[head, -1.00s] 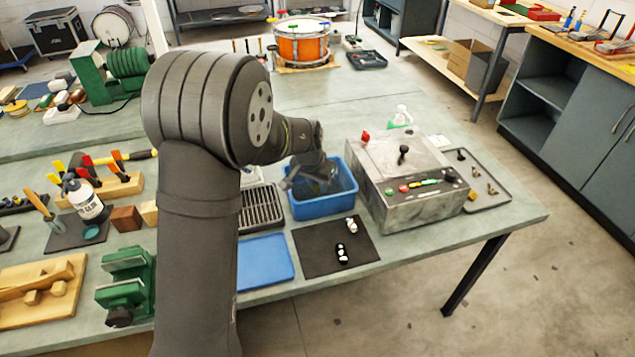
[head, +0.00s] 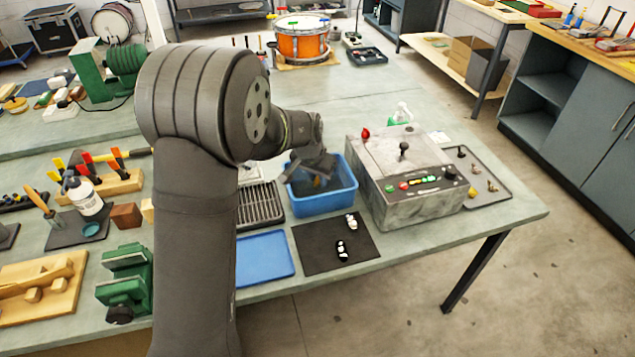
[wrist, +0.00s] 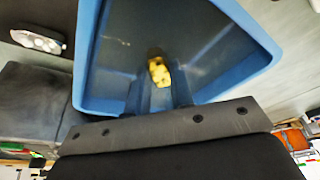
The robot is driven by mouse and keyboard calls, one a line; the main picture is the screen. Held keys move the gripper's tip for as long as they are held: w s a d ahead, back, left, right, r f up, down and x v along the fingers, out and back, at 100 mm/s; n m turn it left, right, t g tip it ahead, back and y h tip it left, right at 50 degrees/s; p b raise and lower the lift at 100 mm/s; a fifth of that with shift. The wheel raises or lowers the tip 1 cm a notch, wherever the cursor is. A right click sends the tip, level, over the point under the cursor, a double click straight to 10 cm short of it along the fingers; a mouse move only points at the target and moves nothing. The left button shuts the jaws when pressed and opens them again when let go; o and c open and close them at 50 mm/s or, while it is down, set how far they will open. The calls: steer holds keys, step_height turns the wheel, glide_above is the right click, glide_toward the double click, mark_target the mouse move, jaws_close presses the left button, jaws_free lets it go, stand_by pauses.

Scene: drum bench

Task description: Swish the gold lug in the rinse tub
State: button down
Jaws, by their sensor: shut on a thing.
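The blue rinse tub (head: 325,203) stands on the bench between the black rack and the grey metal machine. My gripper (head: 312,178) is over the tub's opening, its fingers pointing down into it. In the wrist view my gripper (wrist: 160,90) is shut on the gold lug (wrist: 158,71), which sits between the fingertips. The tub's blue rim (wrist: 88,60) surrounds the lug in that view, with grey water or tub floor behind it. I cannot tell how deep the lug is. In the head view the lug is hidden by my gripper and arm.
The grey machine (head: 410,180) with buttons and knobs stands close to the tub's right. A black rack (head: 260,206) is to the left. A black mat (head: 318,262) with small white-and-black parts and a blue tray (head: 264,268) lie in front.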

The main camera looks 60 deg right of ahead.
steer(key=shift+r, duration=3.45)
